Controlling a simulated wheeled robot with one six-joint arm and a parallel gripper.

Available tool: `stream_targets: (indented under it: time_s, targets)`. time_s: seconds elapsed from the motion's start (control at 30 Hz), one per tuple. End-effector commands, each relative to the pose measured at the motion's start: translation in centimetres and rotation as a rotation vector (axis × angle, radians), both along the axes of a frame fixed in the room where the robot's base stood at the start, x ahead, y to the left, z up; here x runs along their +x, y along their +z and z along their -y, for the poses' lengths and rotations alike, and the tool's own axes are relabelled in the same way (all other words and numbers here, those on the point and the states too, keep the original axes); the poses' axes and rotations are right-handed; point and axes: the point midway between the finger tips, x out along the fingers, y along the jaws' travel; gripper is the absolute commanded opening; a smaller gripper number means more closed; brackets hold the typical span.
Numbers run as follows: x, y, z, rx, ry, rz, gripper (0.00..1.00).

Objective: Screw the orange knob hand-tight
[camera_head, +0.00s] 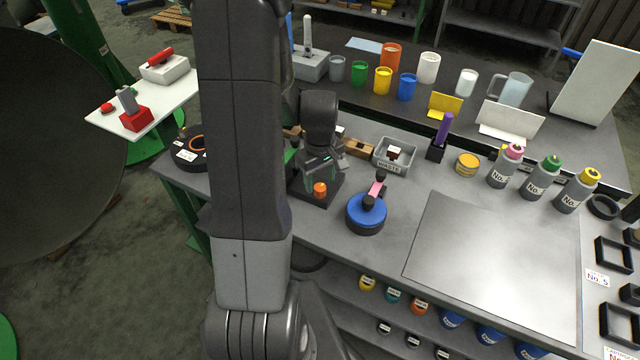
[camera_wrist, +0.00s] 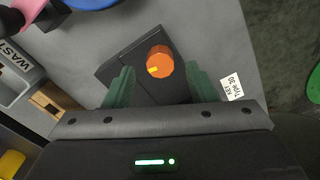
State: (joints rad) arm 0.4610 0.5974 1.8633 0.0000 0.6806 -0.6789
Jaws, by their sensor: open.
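The orange knob (camera_head: 320,189) sits on a dark base plate (camera_head: 322,199) on the grey bench, just below my gripper (camera_head: 306,172) in the head view. In the wrist view the knob (camera_wrist: 160,62) is round, with a yellow mark on its rim at the lower left. The dark block under it (camera_wrist: 117,66) has a dividing line across it. In the wrist view my gripper (camera_wrist: 158,80) is open, with one green finger on each side of the knob and visible gaps to both. How the knob sits on its thread is hidden.
A blue round disc with a pink-and-black handle (camera_head: 367,213) stands close at the right. A grey waste bin (camera_head: 408,160) and wooden blocks (camera_head: 357,148) lie behind. A white type label (camera_wrist: 231,88) is beside the right finger. A large bare plate (camera_head: 470,280) covers the bench's right part.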

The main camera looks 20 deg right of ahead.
Motion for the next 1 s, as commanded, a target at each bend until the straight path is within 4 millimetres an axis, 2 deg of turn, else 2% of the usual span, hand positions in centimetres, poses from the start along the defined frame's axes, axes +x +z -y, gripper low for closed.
stream_targets:
  time_s: [0.1,0.23,0.63,0.67,0.87,0.9,1.0]
  targets:
    - [-0.1,-1.5,-0.1,0.002,0.000,-0.005,0.51]
    - [-0.1,-2.5,0.0,0.001,0.000,-0.003,0.51]
    - [0.0,-3.1,0.0,0.000,0.000,0.000,0.51]
    - [0.0,-3.1,0.0,0.000,0.000,0.000,0.49]
    - [0.0,-3.1,0.0,0.000,0.000,0.000,0.10]
    - [0.0,-3.1,0.0,0.000,0.000,0.000,0.06]
    - [0.0,-3.1,0.0,0.000,-0.002,0.000,0.07]
